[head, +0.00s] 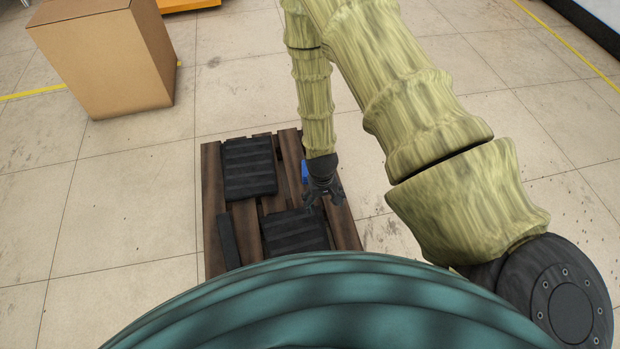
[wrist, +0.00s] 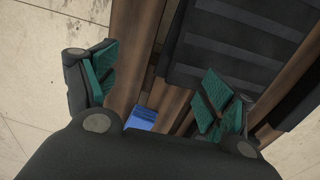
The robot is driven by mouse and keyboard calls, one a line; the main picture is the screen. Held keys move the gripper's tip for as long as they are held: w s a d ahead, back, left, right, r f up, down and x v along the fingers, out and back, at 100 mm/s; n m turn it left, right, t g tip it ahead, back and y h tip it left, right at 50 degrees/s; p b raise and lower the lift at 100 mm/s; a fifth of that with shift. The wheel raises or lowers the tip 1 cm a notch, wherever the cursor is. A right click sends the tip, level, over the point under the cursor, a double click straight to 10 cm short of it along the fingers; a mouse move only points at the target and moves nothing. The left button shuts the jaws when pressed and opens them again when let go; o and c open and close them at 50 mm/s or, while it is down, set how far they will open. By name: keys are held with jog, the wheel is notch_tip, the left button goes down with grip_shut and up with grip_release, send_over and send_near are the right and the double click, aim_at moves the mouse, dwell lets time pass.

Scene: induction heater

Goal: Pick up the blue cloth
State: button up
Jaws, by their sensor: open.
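The blue cloth (head: 305,172) shows as a small blue patch on the wooden pallet (head: 212,190), mostly hidden behind my gripper (head: 325,198) in the head view. In the wrist view the blue cloth (wrist: 142,118) lies low between my two fingers, partly covered by the gripper body. My gripper (wrist: 155,90) is open, its green-padded fingers wide apart with nothing between the pads. It hangs over the right part of the pallet. I cannot tell its exact height above the cloth.
Dark ribbed blocks (head: 249,168) lie on the pallet, one at the back left and one at the front (head: 295,232). A narrow dark bar (head: 228,242) lies at the left. A cardboard box (head: 110,58) stands on the floor at the back left.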

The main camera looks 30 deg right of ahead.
jog(key=w+d+m+b, duration=0.1)
jog(key=w+d+b, duration=0.25)
jog(key=w, duration=0.65)
jog(key=w+d+m+b, duration=0.15)
jog(key=w+b, duration=0.35)
jog(key=w, duration=0.5)
jog(key=shift+y, duration=0.4)
jog(key=f+b, duration=0.1)
jog(key=f, duration=0.2)
jog(key=f+b, duration=0.1)
jog(key=f, duration=0.1)
jog(key=shift+w+d+f, duration=0.15)
jog(key=shift+d+f, duration=0.05)
jog(key=shift+f, duration=0.2)
jog(key=shift+n, duration=0.25)
jog(key=shift+w+d+f+b, duration=0.1)
jog(key=shift+f+b, duration=0.95)
jog(key=shift+f, duration=0.3)
jog(key=shift+w+f+b, duration=0.1)
jog(key=shift+f+b, duration=0.95)
jog(key=shift+f, duration=0.25)
jog(key=shift+r, duration=0.1)
jog(key=c, duration=1)
